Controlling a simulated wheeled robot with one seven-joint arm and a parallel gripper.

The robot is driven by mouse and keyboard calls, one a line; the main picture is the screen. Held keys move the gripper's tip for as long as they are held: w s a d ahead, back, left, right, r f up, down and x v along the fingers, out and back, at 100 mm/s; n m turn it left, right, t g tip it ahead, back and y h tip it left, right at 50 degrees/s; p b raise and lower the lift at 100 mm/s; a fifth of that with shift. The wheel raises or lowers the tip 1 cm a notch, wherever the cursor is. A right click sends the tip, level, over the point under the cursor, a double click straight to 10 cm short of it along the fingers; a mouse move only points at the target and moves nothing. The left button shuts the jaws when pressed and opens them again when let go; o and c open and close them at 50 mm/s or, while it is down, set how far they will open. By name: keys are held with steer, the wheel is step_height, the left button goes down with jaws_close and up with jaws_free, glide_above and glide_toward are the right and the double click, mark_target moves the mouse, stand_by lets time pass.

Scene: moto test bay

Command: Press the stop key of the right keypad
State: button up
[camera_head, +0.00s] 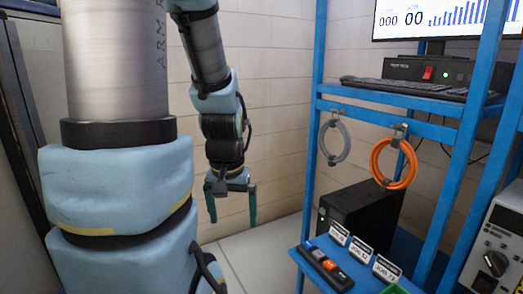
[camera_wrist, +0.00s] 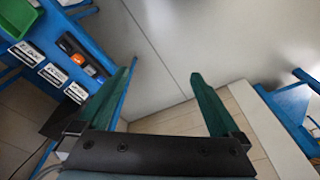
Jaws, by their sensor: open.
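A dark strip-shaped device (camera_head: 338,279) with small blue and orange parts lies on the low blue shelf (camera_head: 372,277) at the bottom of the head view. It also shows at the upper left of the wrist view (camera_wrist: 92,69). I cannot make out separate keypads, or which key is the stop key. My gripper (camera_head: 232,207) hangs fingers down, left of the shelf and apart from it. Its two green fingers are spread wide with nothing between them, as the wrist view also shows (camera_wrist: 164,74).
Label cards (camera_head: 361,250) stand behind the device, with a green bin (camera_head: 393,290) nearby. A blue rack post (camera_head: 312,130) rises between my gripper and the hanging grey (camera_head: 325,151) and orange (camera_head: 411,172) cable coils. A black computer case (camera_head: 350,222) stands behind. Floor beneath the gripper is clear.

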steer(key=shift+s+a, duration=0.1)
steer(key=shift+a, duration=0.05)
jaws_close()
stand_by(0.8)
stand_by(0.9)
